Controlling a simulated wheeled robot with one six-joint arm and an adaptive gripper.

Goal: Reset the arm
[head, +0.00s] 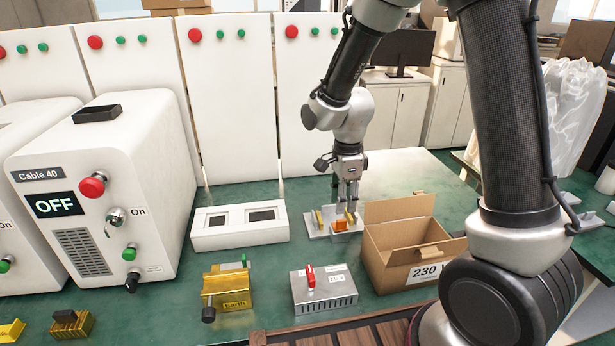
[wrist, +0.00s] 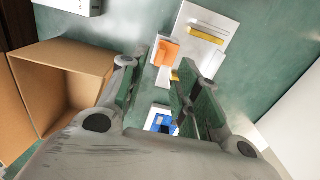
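My arm reaches down from the top of the head view, and my gripper (head: 346,204) points downward over a light grey plate (head: 318,228). An orange block (head: 340,225) and yellow pieces sit at the plate. In the wrist view my gripper (wrist: 168,82) has its two fingers apart, with nothing held between them. The orange block (wrist: 166,52) shows just beyond the fingertips, and a small blue object (wrist: 160,123) shows in the gap. I cannot tell whether a finger touches anything on the plate.
An open cardboard box (head: 398,250) marked 230 stands close right of the plate. A white two-window unit (head: 240,238) is left of it. A yellow Earth block (head: 228,290) and a grey box with a red switch (head: 323,290) are in front. White Cable 40 machine (head: 150,150) stands left.

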